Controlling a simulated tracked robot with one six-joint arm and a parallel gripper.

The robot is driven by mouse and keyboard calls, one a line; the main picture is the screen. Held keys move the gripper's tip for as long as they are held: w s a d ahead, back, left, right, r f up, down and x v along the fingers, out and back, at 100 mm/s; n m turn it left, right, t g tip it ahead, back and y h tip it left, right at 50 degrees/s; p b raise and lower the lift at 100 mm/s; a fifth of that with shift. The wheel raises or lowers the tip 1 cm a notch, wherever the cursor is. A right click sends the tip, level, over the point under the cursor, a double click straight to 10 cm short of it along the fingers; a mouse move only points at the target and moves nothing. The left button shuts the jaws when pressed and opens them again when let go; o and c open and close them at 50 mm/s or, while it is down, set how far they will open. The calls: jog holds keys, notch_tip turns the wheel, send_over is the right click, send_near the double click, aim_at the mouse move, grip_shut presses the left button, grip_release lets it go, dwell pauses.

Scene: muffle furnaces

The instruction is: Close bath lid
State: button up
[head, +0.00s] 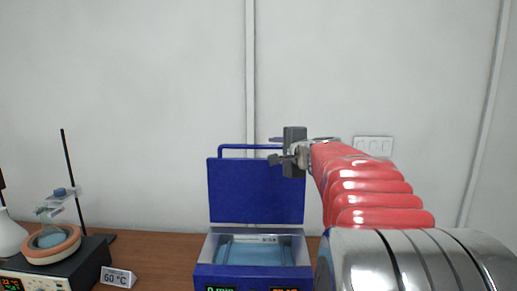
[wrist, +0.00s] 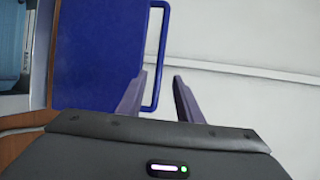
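The blue bath (head: 252,276) stands on the wooden bench, with pale blue liquid showing inside. Its blue lid (head: 255,190) stands upright, open, at the back, with a blue bar handle (head: 250,147) along its top edge. In the wrist view the lid (wrist: 95,55) fills the left part and the handle (wrist: 161,60) runs along its right side. My gripper (wrist: 158,90) is open, its two fingers apart with wall showing between them. The handle's end shows near the left finger; whether they touch I cannot tell. In the head view my gripper (head: 278,150) is by the lid's top right corner.
A stirrer hotplate (head: 60,270) with a round-rimmed bowl and a stand rod is at the left. A 60 °C sign (head: 117,277) stands between it and the bath. A wall socket (head: 373,147) is behind my arm. The wall is close behind the lid.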

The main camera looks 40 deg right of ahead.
aim_at(260, 148)
jog(key=shift+x, duration=6.9)
jog(key=shift+f, duration=0.1)
grip_shut()
